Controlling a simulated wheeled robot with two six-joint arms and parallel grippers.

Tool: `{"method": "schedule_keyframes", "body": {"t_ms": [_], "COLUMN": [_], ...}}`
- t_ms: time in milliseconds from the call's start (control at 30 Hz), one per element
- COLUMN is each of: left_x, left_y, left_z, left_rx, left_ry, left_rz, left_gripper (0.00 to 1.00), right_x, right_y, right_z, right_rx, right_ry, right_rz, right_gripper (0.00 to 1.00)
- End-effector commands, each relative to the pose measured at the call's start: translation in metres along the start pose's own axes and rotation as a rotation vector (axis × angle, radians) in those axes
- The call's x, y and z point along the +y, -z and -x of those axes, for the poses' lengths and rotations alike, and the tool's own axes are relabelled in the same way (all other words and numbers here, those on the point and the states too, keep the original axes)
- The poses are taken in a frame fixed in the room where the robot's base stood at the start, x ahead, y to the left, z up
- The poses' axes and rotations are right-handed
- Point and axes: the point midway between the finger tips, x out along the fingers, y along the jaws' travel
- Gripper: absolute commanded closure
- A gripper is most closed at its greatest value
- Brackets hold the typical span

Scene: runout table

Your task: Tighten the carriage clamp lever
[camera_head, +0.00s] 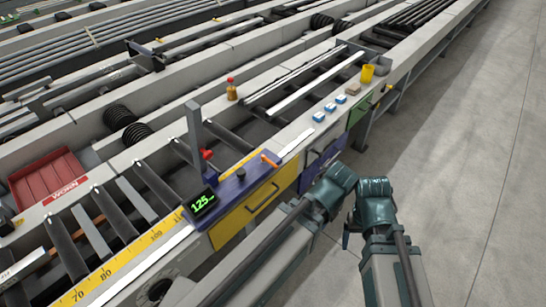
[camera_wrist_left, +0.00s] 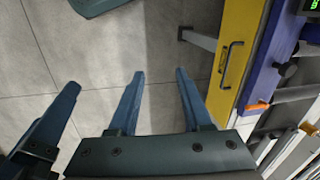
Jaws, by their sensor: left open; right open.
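The lever with an orange handle (camera_head: 270,161), which I take as the clamp lever, sits on the right end of the purple carriage (camera_head: 228,190). Its orange end (camera_wrist_left: 257,107) also shows at the right of the left wrist view. A dark knob (camera_head: 241,173) is beside it. My left gripper (camera_wrist_left: 155,72) is open and empty over the floor, apart from the lever. In the head view its fingers are hidden behind its arm. My right gripper (camera_head: 348,232) is open in front of the table, right of the carriage, with nothing seen in it.
A digital display (camera_head: 202,202) and a red knob (camera_head: 207,154) are on the carriage. A yellow panel with a handle (camera_head: 250,210) is below. A yellow scale (camera_head: 120,262) runs left. Blue-and-white blocks (camera_head: 330,107) and a yellow cup (camera_head: 367,74) stand farther along. Floor at right is clear.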

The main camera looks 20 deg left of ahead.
Motion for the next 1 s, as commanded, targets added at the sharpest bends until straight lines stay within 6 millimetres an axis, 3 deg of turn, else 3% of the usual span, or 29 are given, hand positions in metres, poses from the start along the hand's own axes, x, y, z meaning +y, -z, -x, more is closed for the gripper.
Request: {"method": "schedule_keyframes", "body": {"t_ms": [33,100,200,400,700,833,1000], "left_x": [-0.007,-0.023,-0.051,-0.102,-0.154,-0.164,-0.169], "left_y": [0.01,0.024,0.045,0.083,0.134,0.15,0.162], "left_z": [-0.029,-0.053,-0.084,-0.126,-0.154,-0.154,-0.15], "left_rx": [0.016,0.052,0.126,0.331,0.75,0.919,1.07], "left_ry": [0.05,0.14,0.281,0.536,0.82,0.888,0.931], "left_rz": [0.052,0.144,0.291,0.555,0.839,0.902,0.939], "left_gripper": [0.51,0.51,0.51,0.51,0.51,0.51,0.51], "right_x": [-0.003,-0.005,-0.009,-0.016,-0.026,-0.029,-0.031], "right_y": [0.002,0.003,0.005,0.01,0.016,0.018,0.019], "right_z": [-0.03,-0.056,-0.096,-0.168,-0.271,-0.302,-0.325], "right_rx": [0.0,0.0,0.0,0.0,0.0,0.0,0.0], "right_ry": [0.0,0.0,0.0,0.0,0.0,0.0,0.0], "right_rz": [0.0,0.0,0.0,0.0,0.0,0.0,0.0], "right_gripper": [0.21,0.21,0.21,0.21,0.21,0.21,0.21]}}
